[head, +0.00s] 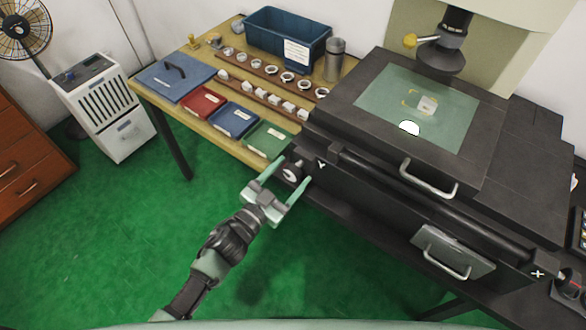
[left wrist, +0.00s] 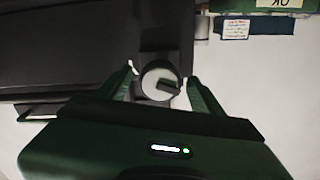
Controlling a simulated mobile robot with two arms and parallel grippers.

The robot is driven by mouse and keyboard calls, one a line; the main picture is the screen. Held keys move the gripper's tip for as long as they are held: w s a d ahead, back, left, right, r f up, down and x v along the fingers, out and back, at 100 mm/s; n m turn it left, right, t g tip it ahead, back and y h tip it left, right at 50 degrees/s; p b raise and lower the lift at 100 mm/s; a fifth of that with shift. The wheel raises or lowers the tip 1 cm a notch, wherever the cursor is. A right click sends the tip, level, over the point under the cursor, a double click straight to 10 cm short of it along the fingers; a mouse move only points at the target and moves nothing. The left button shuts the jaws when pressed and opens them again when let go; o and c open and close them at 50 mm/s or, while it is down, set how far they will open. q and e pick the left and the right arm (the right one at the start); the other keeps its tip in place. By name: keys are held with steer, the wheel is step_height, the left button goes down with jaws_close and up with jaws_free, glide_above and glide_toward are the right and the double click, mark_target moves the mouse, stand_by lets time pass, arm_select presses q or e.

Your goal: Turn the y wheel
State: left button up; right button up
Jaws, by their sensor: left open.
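The y wheel (head: 291,173) is a round knob with a pale face and a dark bar, on the front left corner of the black machine, beside a white Y mark (head: 320,163). It also shows in the left wrist view (left wrist: 160,81). My left gripper (head: 290,170) is open, with its green fingers on either side of the wheel. In the left wrist view the wheel sits between the fingertips (left wrist: 159,80), with small gaps; contact cannot be made out. My right gripper is out of view.
Another knob (head: 569,288) sits at the machine's lower right. The machine has a glass stage (head: 390,107) and front handles (head: 430,180). A wooden table (head: 148,93) with coloured trays, rings and a blue bin (head: 262,35) stands to the left. Green floor is free in front.

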arm_select(q)
steer(key=shift+w+d, duration=0.45)
steer(key=shift+w, duration=0.05)
steer(key=c, duration=1.4)
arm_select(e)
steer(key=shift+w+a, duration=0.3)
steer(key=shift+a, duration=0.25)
arm_select(q)
steer(key=shift+m, duration=0.3)
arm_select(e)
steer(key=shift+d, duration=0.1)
